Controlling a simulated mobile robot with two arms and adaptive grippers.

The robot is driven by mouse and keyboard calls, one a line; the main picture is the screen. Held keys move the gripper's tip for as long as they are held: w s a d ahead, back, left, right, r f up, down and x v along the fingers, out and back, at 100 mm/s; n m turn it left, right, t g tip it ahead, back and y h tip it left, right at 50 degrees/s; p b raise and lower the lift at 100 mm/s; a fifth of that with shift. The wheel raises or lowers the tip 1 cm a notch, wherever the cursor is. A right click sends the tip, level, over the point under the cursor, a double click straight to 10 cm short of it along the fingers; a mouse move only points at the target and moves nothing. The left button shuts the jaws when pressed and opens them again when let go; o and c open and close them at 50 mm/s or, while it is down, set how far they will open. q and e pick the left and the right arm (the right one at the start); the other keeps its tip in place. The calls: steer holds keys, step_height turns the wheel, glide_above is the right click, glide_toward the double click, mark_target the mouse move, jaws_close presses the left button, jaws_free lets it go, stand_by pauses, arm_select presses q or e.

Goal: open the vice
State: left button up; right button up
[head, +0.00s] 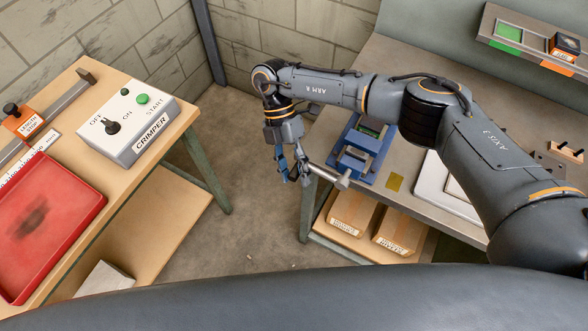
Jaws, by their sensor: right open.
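The blue vice (380,150) sits at the left front edge of the right-hand bench, partly covered by my right arm. A silver handle bar (328,173) with a thicker knob crosses its front and sticks out left over the bench edge. Something green shows at the vice's far end; how far apart the jaws stand is hard to tell. My right gripper (294,178) points down just left of the vice, beside the bar's left end. Its fingers are open. Whether a finger touches the bar cannot be told. My left gripper is out of view.
The grey bench (405,205) carries a yellow patch (395,182) and a white tray (430,195). Wooden boxes (352,212) stand on the shelf below. The crimper box (127,125) and red tray (50,225) are on the left table. Floor between is clear.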

steer(key=shift+r, duration=0.1)
steer(key=v, duration=1.2)
